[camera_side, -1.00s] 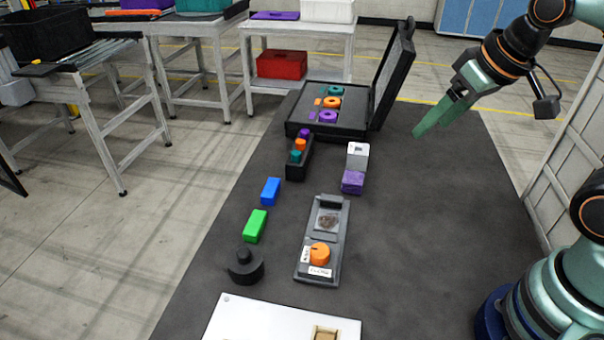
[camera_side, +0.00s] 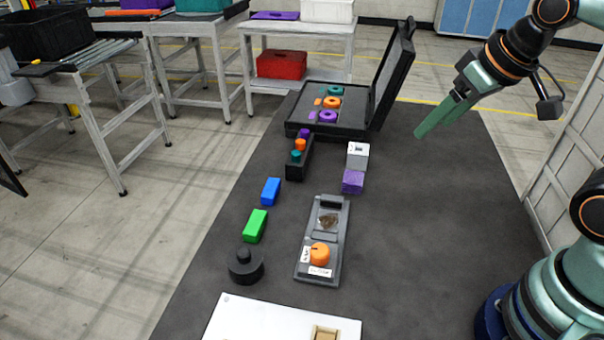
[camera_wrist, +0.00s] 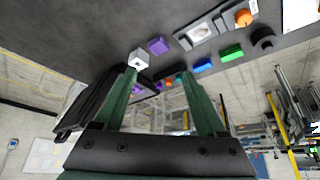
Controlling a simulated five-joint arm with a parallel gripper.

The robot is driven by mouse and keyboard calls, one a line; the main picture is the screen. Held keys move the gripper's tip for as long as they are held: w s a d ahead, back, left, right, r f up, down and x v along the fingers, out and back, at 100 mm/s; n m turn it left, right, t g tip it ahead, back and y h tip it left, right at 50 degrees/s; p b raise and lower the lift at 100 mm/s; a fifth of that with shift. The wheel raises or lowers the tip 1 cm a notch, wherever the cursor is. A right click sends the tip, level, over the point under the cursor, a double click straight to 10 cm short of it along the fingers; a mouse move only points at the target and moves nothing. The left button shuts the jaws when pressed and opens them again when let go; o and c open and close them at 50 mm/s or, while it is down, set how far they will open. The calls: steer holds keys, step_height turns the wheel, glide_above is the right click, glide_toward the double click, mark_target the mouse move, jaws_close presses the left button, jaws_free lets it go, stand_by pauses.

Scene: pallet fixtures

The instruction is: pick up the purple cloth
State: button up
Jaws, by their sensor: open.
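The purple cloth (camera_side: 353,182) is a small folded block on the dark table, just in front of a white box (camera_side: 358,155). It also shows in the wrist view (camera_wrist: 158,46), near the top, right of the white box (camera_wrist: 139,60). My gripper (camera_side: 433,128) has green fingers and hangs in the air to the right of the cloth and the white box, apart from both. In the wrist view the two green fingers (camera_wrist: 163,92) stand wide apart with nothing held between them.
An open black case (camera_side: 350,133) with a raised lid stands at the back. A narrow black holder (camera_side: 299,168) sits left of the white box. A grey fixture with an orange knob (camera_side: 319,253), blue (camera_side: 271,191) and green (camera_side: 255,226) blocks lie nearer. The table's right side is clear.

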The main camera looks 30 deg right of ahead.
steer(key=o, duration=0.4)
steer(key=m+g, duration=0.6)
steer(key=m, duration=0.4)
glide_above(354, 177)
steer(key=f, duration=1.8)
steer(key=shift+w+a+f, duration=0.1)
steer(key=shift+w+f, duration=0.15)
steer(key=shift+f, duration=0.05)
steer(key=f, duration=0.4)
steer(key=shift+s, duration=0.25)
steer(key=shift+f, duration=0.65)
